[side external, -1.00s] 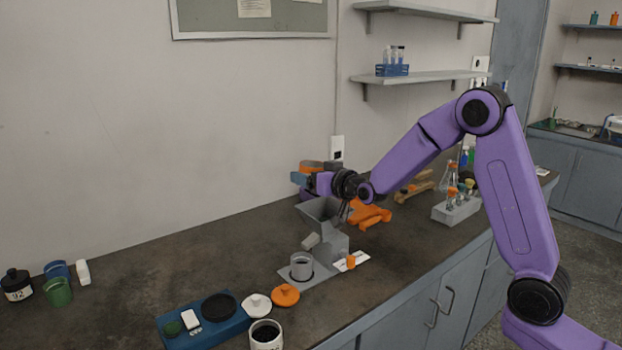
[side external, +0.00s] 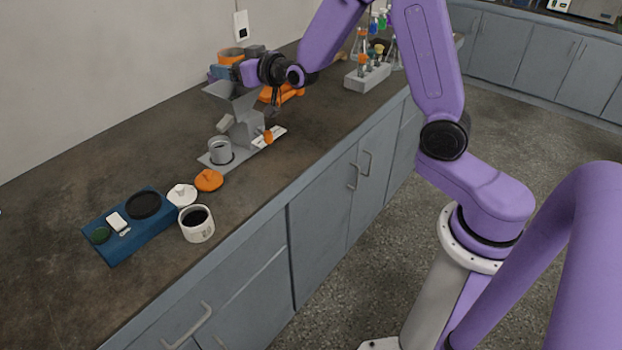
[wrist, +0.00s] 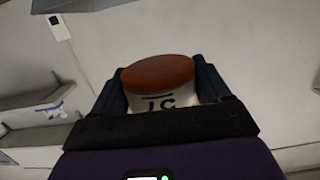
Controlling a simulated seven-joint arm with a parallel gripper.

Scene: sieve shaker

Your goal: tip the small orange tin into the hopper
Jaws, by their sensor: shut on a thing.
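My gripper (side external: 236,66) is above the grey hopper (side external: 229,98) in the side view. It is shut on the small orange tin (side external: 231,56), which is partly hidden by the fingers. In the wrist view the tin (wrist: 158,72) sits between the two blue fingers. It shows a round orange end and a white side with dark lettering. I cannot tell whether that end is its contents or its base. The hopper stands on its grey shaker, with a grey cup (side external: 220,150) at the foot.
An orange lid (side external: 209,180) and a white lid (side external: 182,194) lie near an open white tin (side external: 197,224) with dark contents. Orange clamp-like parts (side external: 284,93) and a vial rack (side external: 367,76) stand behind.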

